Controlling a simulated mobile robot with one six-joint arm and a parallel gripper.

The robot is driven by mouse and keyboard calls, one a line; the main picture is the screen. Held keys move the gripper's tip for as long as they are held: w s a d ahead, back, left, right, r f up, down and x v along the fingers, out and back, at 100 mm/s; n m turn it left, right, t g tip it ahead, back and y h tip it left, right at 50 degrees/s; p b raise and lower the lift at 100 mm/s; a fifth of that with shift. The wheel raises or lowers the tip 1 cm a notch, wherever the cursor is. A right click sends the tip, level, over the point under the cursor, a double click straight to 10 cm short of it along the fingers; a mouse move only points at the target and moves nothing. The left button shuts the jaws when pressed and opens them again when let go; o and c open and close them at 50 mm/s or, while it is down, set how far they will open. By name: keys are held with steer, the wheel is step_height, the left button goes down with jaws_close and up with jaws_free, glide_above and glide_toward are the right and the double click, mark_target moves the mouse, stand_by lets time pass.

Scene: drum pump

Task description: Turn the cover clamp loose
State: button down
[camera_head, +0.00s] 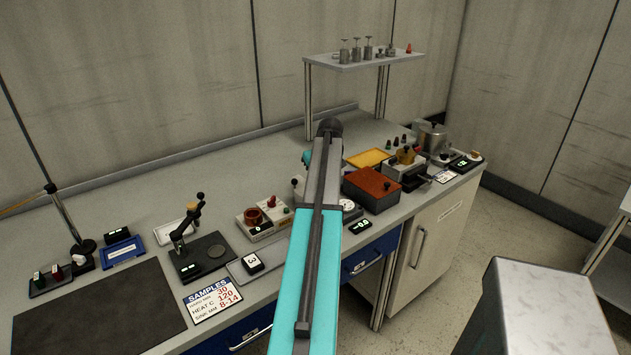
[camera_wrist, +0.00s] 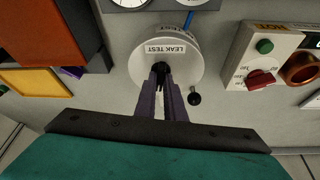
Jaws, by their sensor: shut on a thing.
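In the wrist view a white round leak test pot (camera_wrist: 190,72) with a "LEAK TEST" label stands at the centre top. My gripper (camera_wrist: 160,76) reaches over its near side, its two dark fingers close together. They are shut on a small dark part, which I take to be the cover clamp (camera_wrist: 158,67); the fingers hide most of it. A short lever with a black ball (camera_wrist: 195,98) sticks out from the pot just right of the fingers. In the head view my arm hides my gripper and most of the pot; a small white part with a dark knob (camera_head: 297,183) shows left of the arm.
An orange-topped box (camera_wrist: 45,35) and a yellow tray (camera_wrist: 38,82) lie left in the wrist view. A white unit with green and red knobs (camera_wrist: 262,60) stands close on the right. A round gauge (camera_wrist: 130,3) sits beyond the pot. A raised shelf (camera_head: 365,60) stands at the bench's back.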

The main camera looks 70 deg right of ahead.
steer(key=shift+w+d+r+n+t, duration=0.1)
steer(key=shift+w+n+t, duration=0.05)
steer(key=shift+n, duration=0.4)
steer(key=shift+w+n+t, duration=0.1)
steer(key=shift+n+t, duration=0.05)
steer(key=shift+n, duration=0.4)
steer(key=shift+y, duration=0.3)
steer(key=c, duration=1.8)
jaws_free()
steer(key=shift+c, duration=0.2)
steer(key=shift+s, duration=0.1)
steer(key=shift+b+v, duration=0.45)
steer(key=shift+v, duration=0.5)
steer(key=b+v, duration=0.2)
steer(key=v, duration=0.9)
steer(key=shift+s+r, duration=0.15)
steer(key=shift+r, duration=0.2)
